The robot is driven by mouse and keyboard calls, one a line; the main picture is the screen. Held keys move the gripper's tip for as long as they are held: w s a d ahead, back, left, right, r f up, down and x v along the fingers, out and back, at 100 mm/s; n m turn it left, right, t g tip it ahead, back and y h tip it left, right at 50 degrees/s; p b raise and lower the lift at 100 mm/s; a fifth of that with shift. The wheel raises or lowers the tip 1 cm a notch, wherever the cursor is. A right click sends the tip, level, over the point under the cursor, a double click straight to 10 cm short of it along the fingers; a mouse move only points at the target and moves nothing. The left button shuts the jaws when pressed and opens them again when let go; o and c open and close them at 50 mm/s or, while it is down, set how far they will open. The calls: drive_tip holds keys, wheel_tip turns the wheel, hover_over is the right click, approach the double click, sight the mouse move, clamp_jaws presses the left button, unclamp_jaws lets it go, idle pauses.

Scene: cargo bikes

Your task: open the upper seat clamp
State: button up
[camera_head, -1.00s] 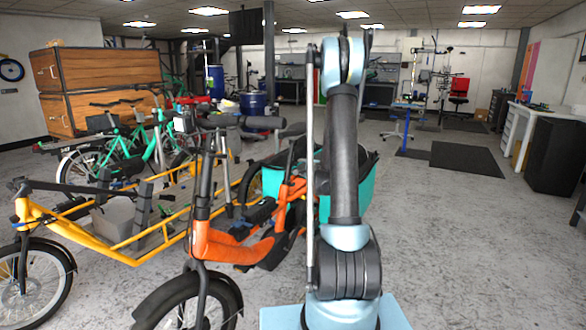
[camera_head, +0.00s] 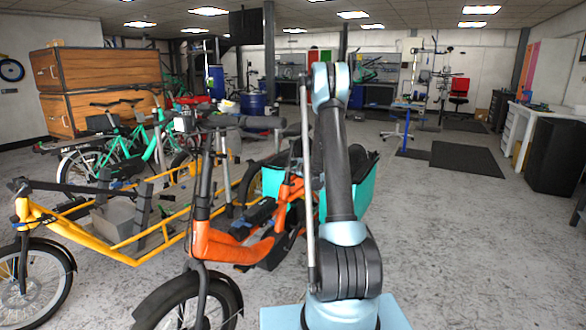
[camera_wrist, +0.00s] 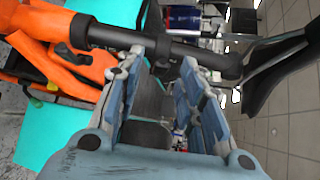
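In the wrist view, a dark seat post (camera_wrist: 150,43) runs sideways from the orange bike frame (camera_wrist: 50,20) towards a black saddle (camera_wrist: 285,65). Another clamp (camera_wrist: 78,32) with a short dark lever (camera_wrist: 68,54) sits beside the frame. My gripper (camera_wrist: 163,60) is open, its fingers apart with their tips near the post; contact cannot be told. In the head view my arm hides the gripper and seat clamps.
The orange cargo bike (camera_head: 230,245) stands at my front left with a teal bag (camera_head: 275,205) at its rear. A yellow cargo bike (camera_head: 120,245) is left of it. Open grey floor (camera_head: 460,250) lies to the right.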

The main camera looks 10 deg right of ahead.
sight(294, 164)
drive_tip(key=shift+x, duration=2.25)
clamp_jaws()
